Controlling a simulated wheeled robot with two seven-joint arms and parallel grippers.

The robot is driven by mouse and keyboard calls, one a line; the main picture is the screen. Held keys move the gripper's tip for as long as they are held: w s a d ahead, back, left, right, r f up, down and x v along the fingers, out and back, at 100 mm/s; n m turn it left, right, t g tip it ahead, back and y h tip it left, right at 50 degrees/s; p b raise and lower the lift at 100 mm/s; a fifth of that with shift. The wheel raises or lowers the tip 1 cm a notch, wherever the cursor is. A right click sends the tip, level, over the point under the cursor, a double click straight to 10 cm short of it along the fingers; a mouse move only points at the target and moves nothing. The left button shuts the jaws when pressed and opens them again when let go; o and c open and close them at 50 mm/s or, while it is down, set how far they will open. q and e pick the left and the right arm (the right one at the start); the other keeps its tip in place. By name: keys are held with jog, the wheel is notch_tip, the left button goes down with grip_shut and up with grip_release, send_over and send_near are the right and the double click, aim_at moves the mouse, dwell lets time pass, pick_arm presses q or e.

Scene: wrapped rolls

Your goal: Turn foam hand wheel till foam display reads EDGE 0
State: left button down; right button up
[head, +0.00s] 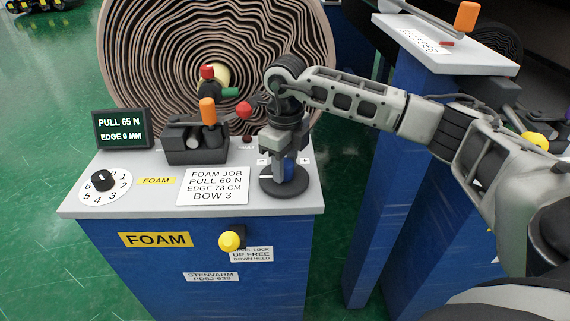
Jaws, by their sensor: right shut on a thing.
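The foam display (122,129) is a dark screen at the left back of the foam console and reads PULL 65 N and EDGE 0 MM. The foam hand wheel (283,189) is a dark round disc on the right of the console top, with minus and plus marks behind it. My right gripper (284,168) points down over the wheel and is shut on a part of it; a bit of blue shows between the fingers. The gripper hides most of what it grips. My left gripper is not in view.
A job card (213,187) reads PULL 60 N, EDGE 78 CM, BOW 3. An orange-handled lever (208,112) and a numbered dial (104,182) share the console top. A yellow knob (230,241) is on the front. A big wrapped roll (150,60) stands behind; another console (455,45) is at right.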

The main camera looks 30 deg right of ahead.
aim_at(286, 163)
jog(key=shift+r, duration=0.1)
dwell(0.4)
jog(key=o, duration=1)
pick_arm(q)
jog(key=shift+p, duration=0.4)
pick_arm(e)
notch_tip(286, 163, up, 16)
jog(key=shift+f, duration=0.1)
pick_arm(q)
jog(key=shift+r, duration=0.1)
